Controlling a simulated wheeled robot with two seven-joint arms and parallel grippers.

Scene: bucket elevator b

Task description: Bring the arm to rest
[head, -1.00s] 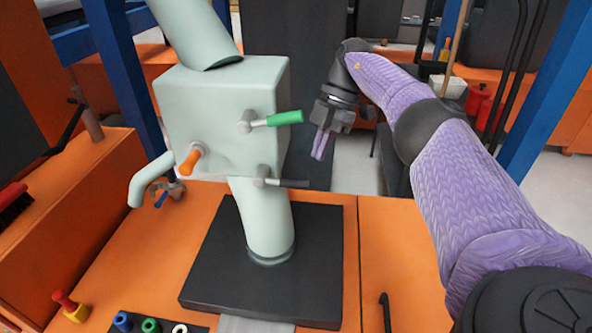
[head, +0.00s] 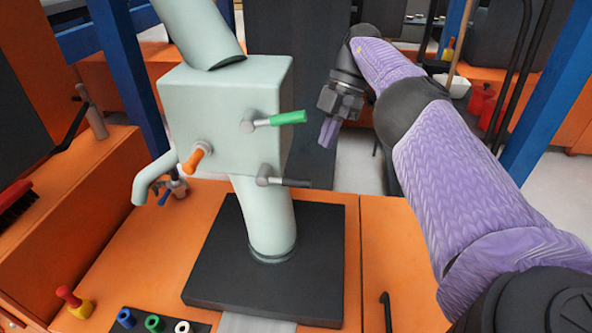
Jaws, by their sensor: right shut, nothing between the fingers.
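My right arm comes in from the right, its links covered in purple. My right gripper (head: 328,132) hangs in the air to the right of the pale green box-shaped machine (head: 205,115), with its fingers pointing down. It is shut and empty, and apart from the machine. The machine has a green-handled lever (head: 285,118), a black-handled lever (head: 292,182) and an orange-handled lever (head: 194,159). My left gripper is not in view.
The machine stands on a black plate (head: 215,275) on the orange bench (head: 120,260). A red brush (head: 15,204) lies at the left. Several coloured rings sit in a dark holder (head: 137,322) at the front. A blue post (head: 550,85) rises at the right.

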